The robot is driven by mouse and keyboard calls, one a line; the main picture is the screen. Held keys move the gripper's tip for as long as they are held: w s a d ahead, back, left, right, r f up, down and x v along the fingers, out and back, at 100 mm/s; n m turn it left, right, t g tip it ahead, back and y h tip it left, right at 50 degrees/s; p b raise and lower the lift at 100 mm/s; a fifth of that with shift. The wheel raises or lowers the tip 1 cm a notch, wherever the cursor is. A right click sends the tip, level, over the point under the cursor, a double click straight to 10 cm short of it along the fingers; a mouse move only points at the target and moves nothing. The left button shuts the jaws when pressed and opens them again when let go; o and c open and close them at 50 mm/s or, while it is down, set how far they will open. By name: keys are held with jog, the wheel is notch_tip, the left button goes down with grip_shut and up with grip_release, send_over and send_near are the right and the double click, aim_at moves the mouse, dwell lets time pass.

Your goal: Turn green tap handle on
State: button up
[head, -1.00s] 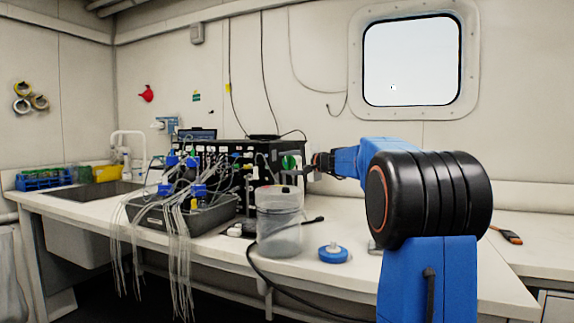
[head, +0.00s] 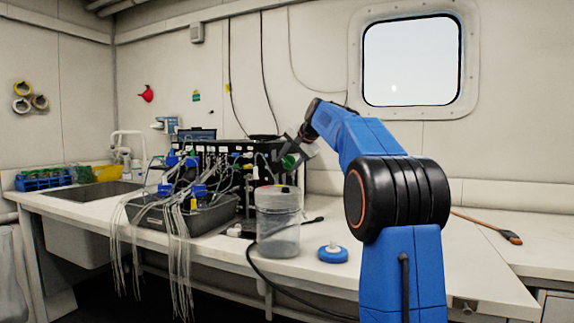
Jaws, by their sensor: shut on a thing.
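The green tap handle (head: 289,161) shows at the right end of the black manifold rack (head: 225,152) on the bench. My gripper (head: 292,150) is at the handle, with its fingers shut on it. The gripper comes in from the upper right, and its fingers slant down to the left and hide part of the handle. The tap's body behind the handle is too small to make out.
A clear lidded container (head: 279,225) stands on the bench below the handle. A grey tray (head: 155,216) with tubing and blue-capped bottles is to its left. A blue disc (head: 333,253) and a black cable lie on the bench. A brush (head: 510,237) lies at the right.

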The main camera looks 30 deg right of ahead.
jog(key=shift+f+n+g+h, duration=0.1)
jog(key=shift+n+g+h, duration=0.4)
jog(key=shift+g+h, duration=1.05)
jog(key=shift+g+y, duration=0.35)
jog(key=shift+g, duration=0.1)
jog(key=o, duration=1)
jog(key=shift+o, duration=0.2)
